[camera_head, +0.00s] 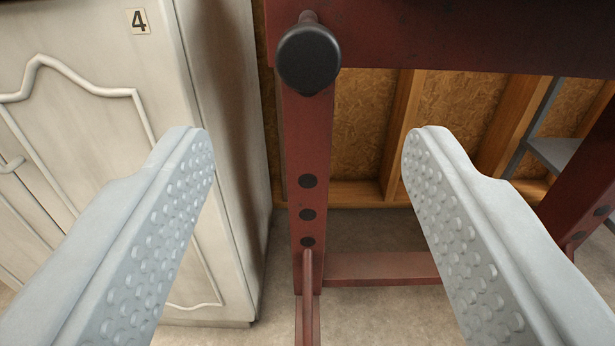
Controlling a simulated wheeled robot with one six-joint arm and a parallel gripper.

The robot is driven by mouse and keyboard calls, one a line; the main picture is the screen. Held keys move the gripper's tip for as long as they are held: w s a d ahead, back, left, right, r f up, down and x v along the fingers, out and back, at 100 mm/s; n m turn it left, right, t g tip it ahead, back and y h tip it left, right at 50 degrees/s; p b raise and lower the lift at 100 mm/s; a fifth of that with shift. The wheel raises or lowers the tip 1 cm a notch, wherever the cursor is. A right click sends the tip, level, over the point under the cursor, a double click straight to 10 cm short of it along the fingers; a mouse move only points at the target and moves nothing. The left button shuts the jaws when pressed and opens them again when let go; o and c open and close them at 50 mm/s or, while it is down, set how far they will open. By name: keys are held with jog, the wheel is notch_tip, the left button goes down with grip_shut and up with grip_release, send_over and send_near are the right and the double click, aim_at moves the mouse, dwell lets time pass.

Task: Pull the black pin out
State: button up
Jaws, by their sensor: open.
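A short reddish stub shows above the head. The pin's shaft is hidden behind the head. My gripper (308,145) is open, with one grey studded finger on each side of the post. The fingertips are lower in the picture than the pin head and hold nothing. I cannot tell how far the pin is from them in depth.
A cream cabinet (225,150) marked 4 stands close on the left. The red crossbeam (450,35) spans the top right. A second red post (590,190) and a grey shelf (560,155) are at right. Dark holes (308,214) run down the post.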

jog(key=shift+s, duration=2.55)
jog(key=w+d+r+y, duration=0.2)
jog(key=w+d+r, duration=0.1)
jog(key=d+r, duration=0.75)
jog(key=w+d+r+y, duration=0.25)
jog(key=d+r, duration=0.55)
jog(key=r, duration=0.5)
jog(key=s+d+r+h, duration=0.2)
jog(key=s+d+r, duration=0.4)
jog(key=s+d, duration=0.3)
jog(key=s+d+r+h, duration=0.2)
jog(key=s+d+r, duration=0.4)
jog(key=s+d, duration=0.4)
jog(key=d, duration=0.4)
jog(key=shift+d+g, duration=0.25)
jog(key=shift+g, duration=0.05)
jog(key=shift+d+h, duration=0.1)
jog(key=shift+h, duration=0.15)
